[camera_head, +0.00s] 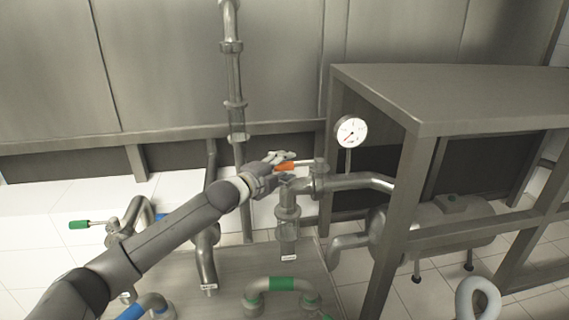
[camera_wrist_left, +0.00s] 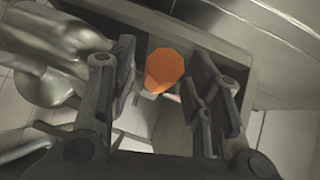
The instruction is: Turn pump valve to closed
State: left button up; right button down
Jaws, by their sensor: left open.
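The pump valve has an orange handle (camera_head: 284,167) on a metal pipe fitting (camera_head: 288,192) near the middle of the head view. My left gripper (camera_head: 281,161) is at this handle, its arm coming in from the lower left. In the left wrist view the orange handle end (camera_wrist_left: 165,70) shows between the two spread fingers of my left gripper (camera_wrist_left: 163,92), with gaps visible on its sides. The gripper is open. Part of the handle is hidden behind the fingers in the head view. My right gripper is not in view.
A pressure gauge (camera_head: 351,132) stands just right of the valve. A metal frame table (camera_head: 440,95) fills the right side. A green-handled valve (camera_head: 79,225) is at the left. Green-banded (camera_head: 283,284) and blue-banded (camera_head: 140,309) pipes are below. A vertical pipe (camera_head: 233,75) rises behind.

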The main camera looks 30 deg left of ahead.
pick_arm(q)
jog(key=shift+w+f, duration=0.1)
jog(key=shift+w, duration=0.3)
grip_shut()
